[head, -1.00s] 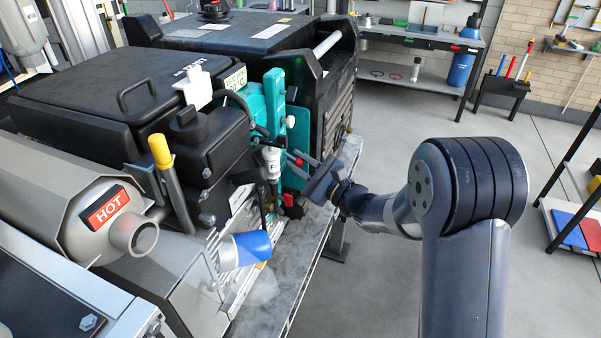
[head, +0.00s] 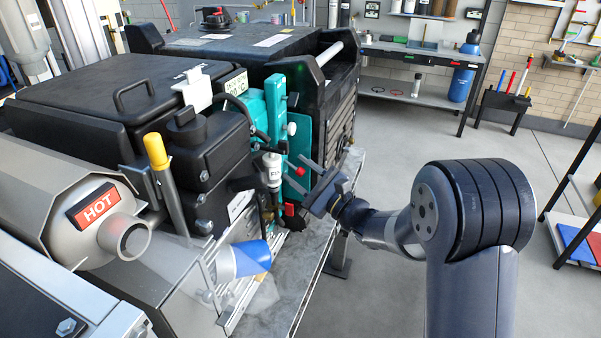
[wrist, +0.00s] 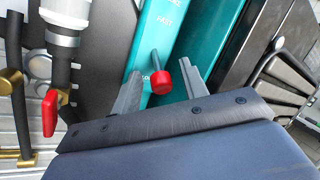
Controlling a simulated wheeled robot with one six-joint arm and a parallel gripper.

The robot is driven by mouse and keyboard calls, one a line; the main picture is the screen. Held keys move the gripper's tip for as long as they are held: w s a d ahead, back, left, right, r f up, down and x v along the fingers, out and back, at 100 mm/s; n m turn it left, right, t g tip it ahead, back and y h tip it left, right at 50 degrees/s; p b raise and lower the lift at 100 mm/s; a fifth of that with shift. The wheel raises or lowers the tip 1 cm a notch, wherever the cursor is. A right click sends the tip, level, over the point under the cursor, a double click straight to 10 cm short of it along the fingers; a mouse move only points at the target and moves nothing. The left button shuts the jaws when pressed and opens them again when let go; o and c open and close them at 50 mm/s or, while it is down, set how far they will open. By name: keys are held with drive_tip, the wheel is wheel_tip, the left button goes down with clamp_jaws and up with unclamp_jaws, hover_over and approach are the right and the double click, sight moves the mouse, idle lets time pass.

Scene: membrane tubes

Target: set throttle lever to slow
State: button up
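The throttle lever, a short grey rod with a red knob (wrist: 161,81), stands out from a teal panel (wrist: 158,40). In the wrist view FAST is printed above the knob and a partly covered label, seemingly SLOW, is just left of it. My gripper (wrist: 161,72) is open, with one finger on each side of the knob and visible gaps to both. In the head view my gripper (head: 303,174) points at the panel, with the small red knob (head: 300,171) between its fingers. I cannot tell the lever's exact setting.
A red valve handle (wrist: 50,113) under a white-capped filter is left of my gripper. A black machine (head: 340,100) stands right of the panel. A yellow-tipped lever (head: 157,152) and a HOT-labelled pipe (head: 98,206) are at left.

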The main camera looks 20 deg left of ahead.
drive_tip(key=b+v, duration=0.2)
drive_tip(key=v, duration=0.8)
drive_tip(key=shift+d+f, duration=0.2)
drive_tip(key=shift+d, duration=0.15)
drive_tip(key=shift+s, duration=0.1)
drive_tip(key=p+x, duration=0.2)
drive_tip(key=x, duration=0.9)
drive_tip(key=shift+s+r, duration=0.1)
drive_tip(key=shift+r, duration=0.1)
drive_tip(key=shift+d+r+p, duration=0.15)
drive_tip(key=shift+r+p, duration=0.05)
drive_tip(key=shift+p, duration=0.4)
drive_tip(key=shift+f+p, duration=0.1)
drive_tip(key=shift+p, duration=0.3)
drive_tip(key=shift+f, duration=0.1)
drive_tip(key=shift+f+b, duration=0.15)
drive_tip(key=shift+b, duration=0.15)
